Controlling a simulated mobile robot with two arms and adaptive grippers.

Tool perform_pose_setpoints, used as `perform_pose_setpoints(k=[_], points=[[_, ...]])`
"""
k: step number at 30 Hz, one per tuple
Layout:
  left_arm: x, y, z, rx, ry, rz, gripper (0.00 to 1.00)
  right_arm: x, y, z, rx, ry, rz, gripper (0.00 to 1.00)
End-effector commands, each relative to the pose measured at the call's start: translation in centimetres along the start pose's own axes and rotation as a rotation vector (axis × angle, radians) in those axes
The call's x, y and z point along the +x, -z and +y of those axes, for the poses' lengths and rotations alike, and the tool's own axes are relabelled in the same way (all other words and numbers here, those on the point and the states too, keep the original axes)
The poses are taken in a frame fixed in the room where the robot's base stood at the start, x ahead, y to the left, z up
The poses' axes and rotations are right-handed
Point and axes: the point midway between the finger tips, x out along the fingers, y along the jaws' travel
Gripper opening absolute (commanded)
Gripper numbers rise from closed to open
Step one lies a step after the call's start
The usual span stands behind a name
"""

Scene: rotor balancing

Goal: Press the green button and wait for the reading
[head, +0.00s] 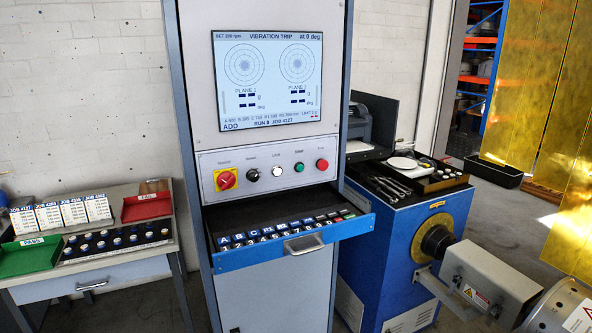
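The green button (299,167) is on the light control panel (262,172) of the grey cabinet, between a white button (277,171) and a red button (322,164). The screen (268,85) above reads "VIBRATION TRIP", with two round dials for plane 1 and plane 2. Dashes stand where the g and deg values are, and "ADD" and "RUN 5 JOB 4127" show at the bottom. Neither of my grippers is in view.
A keyboard drawer (290,252) sticks out below the panel. A side table (100,262) at left holds green and red trays and job cards. At right are a blue machine (385,250) with tools on top, its shaft housing, and yellow curtains (535,90).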

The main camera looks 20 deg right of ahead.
Motion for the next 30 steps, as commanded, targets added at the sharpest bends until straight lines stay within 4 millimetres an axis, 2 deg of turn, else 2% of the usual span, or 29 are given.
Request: perform_pose_setpoints(k=[14,20,21,30], points=[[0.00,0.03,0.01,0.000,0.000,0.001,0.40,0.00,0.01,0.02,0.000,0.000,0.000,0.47],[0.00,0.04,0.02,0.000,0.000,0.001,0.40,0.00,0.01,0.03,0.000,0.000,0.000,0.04],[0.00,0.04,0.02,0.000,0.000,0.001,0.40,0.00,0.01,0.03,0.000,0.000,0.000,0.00],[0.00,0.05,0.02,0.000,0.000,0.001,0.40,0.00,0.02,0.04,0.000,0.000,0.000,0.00]])
